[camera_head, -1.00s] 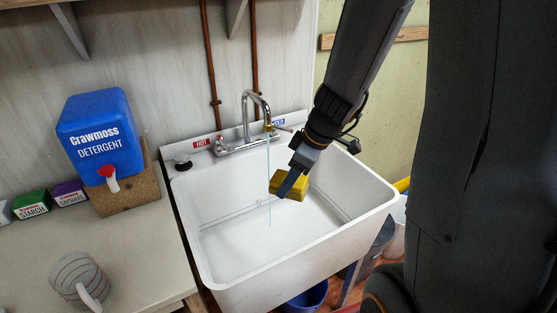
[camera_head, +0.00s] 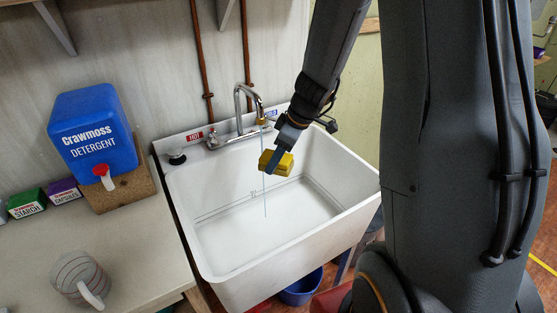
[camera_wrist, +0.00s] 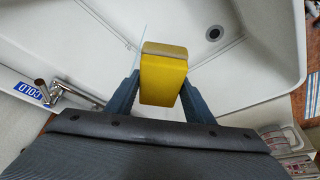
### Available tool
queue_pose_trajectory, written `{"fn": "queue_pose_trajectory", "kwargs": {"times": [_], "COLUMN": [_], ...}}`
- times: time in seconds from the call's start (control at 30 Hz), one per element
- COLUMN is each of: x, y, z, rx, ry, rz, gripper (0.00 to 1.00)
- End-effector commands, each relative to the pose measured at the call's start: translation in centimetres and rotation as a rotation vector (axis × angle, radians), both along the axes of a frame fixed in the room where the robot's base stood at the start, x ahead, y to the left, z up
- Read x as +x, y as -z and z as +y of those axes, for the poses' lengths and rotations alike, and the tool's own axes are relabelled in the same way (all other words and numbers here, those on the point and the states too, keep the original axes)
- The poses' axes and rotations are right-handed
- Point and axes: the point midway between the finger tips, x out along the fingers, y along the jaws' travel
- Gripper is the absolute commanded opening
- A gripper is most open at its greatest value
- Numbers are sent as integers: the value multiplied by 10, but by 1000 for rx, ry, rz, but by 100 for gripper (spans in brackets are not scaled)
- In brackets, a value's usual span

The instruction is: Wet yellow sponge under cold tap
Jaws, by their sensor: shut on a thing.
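My gripper (camera_head: 275,158) is shut on the yellow sponge (camera_head: 285,165) and holds it above the basin of the white sink (camera_head: 205,275). In the wrist view the sponge (camera_wrist: 163,82) sits between both fingers. The chrome tap (camera_head: 237,98) runs a thin stream of water (camera_head: 265,196). In the head view the stream crosses the sponge's left end and continues down below it. In the wrist view the stream (camera_wrist: 136,42) passes close by the sponge's left side; I cannot tell whether they touch. The blue COLD label (camera_wrist: 28,91) is beside the tap's right handle.
A blue detergent jug (camera_head: 92,135) stands on a wooden block on the counter left of the sink. A striped mug (camera_head: 77,278), starch box (camera_head: 27,203) and purple capsules box (camera_head: 63,190) are also there. A blue bucket (camera_head: 302,290) is under the sink.

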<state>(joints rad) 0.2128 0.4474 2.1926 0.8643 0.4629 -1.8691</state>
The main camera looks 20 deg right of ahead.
Motion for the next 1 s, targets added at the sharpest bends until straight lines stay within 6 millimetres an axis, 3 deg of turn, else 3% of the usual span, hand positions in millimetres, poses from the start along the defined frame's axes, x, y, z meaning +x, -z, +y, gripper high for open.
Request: {"fn": "queue_pose_trajectory", "kwargs": {"times": [0.7, 1.0], "x": [62, 74], "y": [14, 16], "z": [-9, -10], "rx": [0, 1], "ry": [0, 0], "rz": [-1, 1], "gripper": [30, 30]}}
